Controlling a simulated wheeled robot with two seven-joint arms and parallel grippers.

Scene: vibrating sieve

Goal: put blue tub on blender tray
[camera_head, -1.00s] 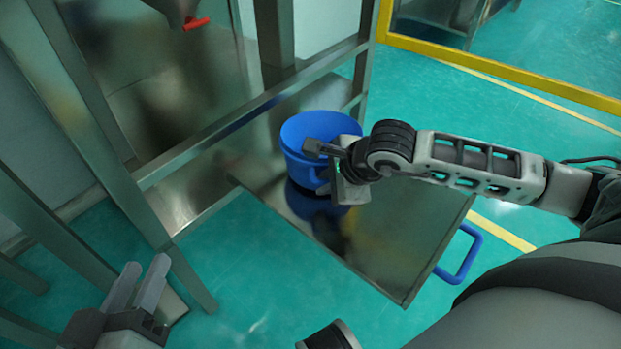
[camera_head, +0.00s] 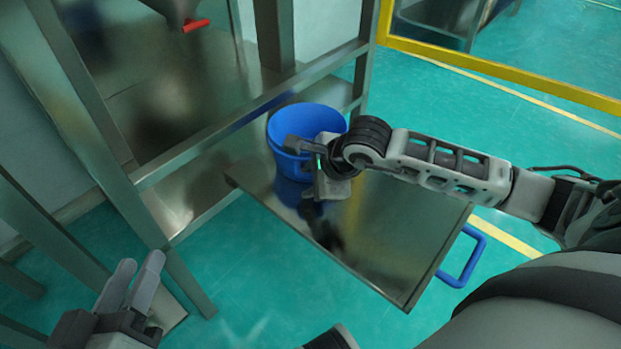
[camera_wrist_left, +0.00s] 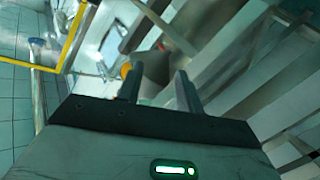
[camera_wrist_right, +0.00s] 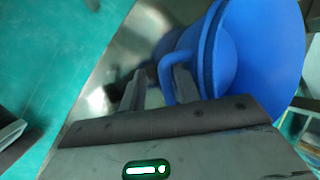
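The blue tub (camera_head: 297,122) is upright at the back-left side of the flat metal tray (camera_head: 385,240), in front of the metal frame. Its reflection shows on the tray; I cannot tell whether its base touches the surface. My right gripper (camera_head: 304,160) is at the tub's near side and appears shut on its handle. In the right wrist view the tub (camera_wrist_right: 265,45) fills the upper right, with its handle (camera_wrist_right: 172,78) at the fingers; the exact grip is partly hidden. My left gripper (camera_head: 138,268) is open and empty at the lower left, away from the tub.
The metal frame (camera_head: 250,104) has legs and a crossbar behind and left of the tub. A hopper with a red piece (camera_head: 196,25) hangs at the top left. The tray has a blue handle (camera_head: 466,262) at its right. The tray's right part is clear.

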